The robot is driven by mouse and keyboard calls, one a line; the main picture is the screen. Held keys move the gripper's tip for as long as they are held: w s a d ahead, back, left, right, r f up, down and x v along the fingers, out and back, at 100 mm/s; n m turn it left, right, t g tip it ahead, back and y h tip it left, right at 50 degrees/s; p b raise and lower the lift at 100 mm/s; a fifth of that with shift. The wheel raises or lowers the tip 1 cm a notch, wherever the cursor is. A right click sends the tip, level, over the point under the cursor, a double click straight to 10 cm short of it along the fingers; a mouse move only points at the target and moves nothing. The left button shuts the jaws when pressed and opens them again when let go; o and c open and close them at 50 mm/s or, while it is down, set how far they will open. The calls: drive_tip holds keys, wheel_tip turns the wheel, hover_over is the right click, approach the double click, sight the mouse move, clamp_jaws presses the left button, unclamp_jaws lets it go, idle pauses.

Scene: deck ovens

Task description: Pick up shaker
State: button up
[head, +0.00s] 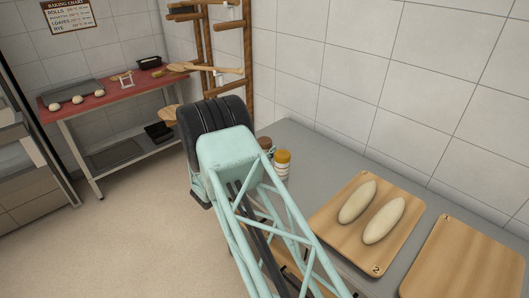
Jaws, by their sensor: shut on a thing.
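A small container with a yellow-orange top (283,157) and a pale banded body stands on the grey counter, just right of my arm. A second container with a brown top (265,143) shows beside it, partly hidden by my arm. I cannot tell which of them is the shaker, or whether it is hidden. My teal lattice arm with its dark ribbed joint fills the middle of the head view. My gripper and its fingertips do not show.
The grey counter (300,136) runs along the tiled wall. A board (330,228) marked 2 holds two dough loaves; a bare board (470,262) lies at right. At left, a red-topped table (110,92) stands near a wooden rack (249,45) with peels.

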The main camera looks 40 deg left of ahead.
drive_tip(key=shift+r, duration=0.2)
drive_tip(key=shift+c, duration=0.2)
drive_tip(key=shift+r+p, duration=0.45)
drive_tip(key=shift+r, duration=4.4)
drive_tip(key=w+d+r+m+h, duration=0.1)
drive_tip(key=w+d, duration=0.5)
drive_tip(key=d, duration=0.7)
drive_tip(key=w+d+r+h, duration=0.1)
drive_tip(key=w+d, duration=0.4)
drive_tip(key=d, duration=0.9)
drive_tip(key=w+d+r+m+h, duration=0.1)
drive_tip(key=w+d, duration=0.5)
drive_tip(key=d, duration=0.7)
drive_tip(key=s+d+r+h, duration=0.1)
drive_tip(key=s+d, duration=0.2)
drive_tip(key=d, duration=1.1)
drive_tip(key=s+d+r+m+h, duration=0.1)
drive_tip(key=s+d, duration=0.1)
drive_tip(key=d, duration=1.2)
drive_tip(key=s+d+r, duration=0.1)
drive_tip(key=s+d, duration=0.2)
drive_tip(key=d, duration=1.1)
drive_tip(key=shift+s+r+m+g+h, duration=0.2)
drive_tip(key=shift+s+m+g+h, duration=0.15)
drive_tip(key=shift+m+g+h, duration=0.05)
